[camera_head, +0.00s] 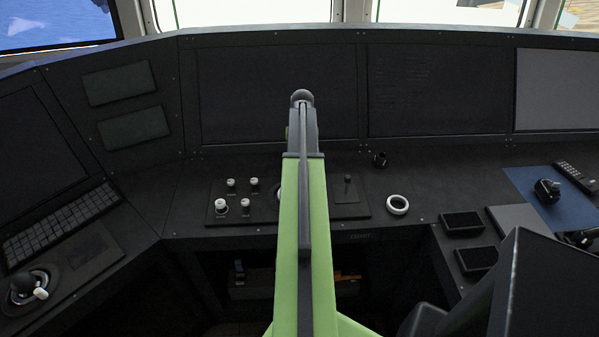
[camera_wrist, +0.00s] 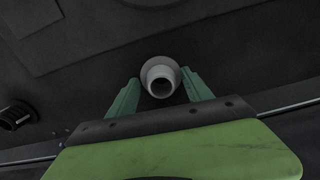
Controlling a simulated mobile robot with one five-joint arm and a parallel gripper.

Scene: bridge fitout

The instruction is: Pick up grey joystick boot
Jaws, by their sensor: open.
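The grey joystick boot (camera_wrist: 160,78) shows in the wrist view as a pale grey, flared ring-shaped piece with a dark round opening. It is on the dark console top. My gripper (camera_wrist: 162,86) is open, with one green finger on each side of the boot's lower part. I cannot tell whether either finger touches it. In the head view my green arm reaches forward over the console and hides the fingers; I do not see the boot there.
A black ribbed cup (camera_wrist: 17,115) lies left in the wrist view, and a black cup (camera_head: 379,160) stands right of my arm in the head view. A white ring (camera_head: 397,205) lies nearer. A knob panel (camera_head: 238,213) and a joystick panel (camera_head: 348,207) flank my arm.

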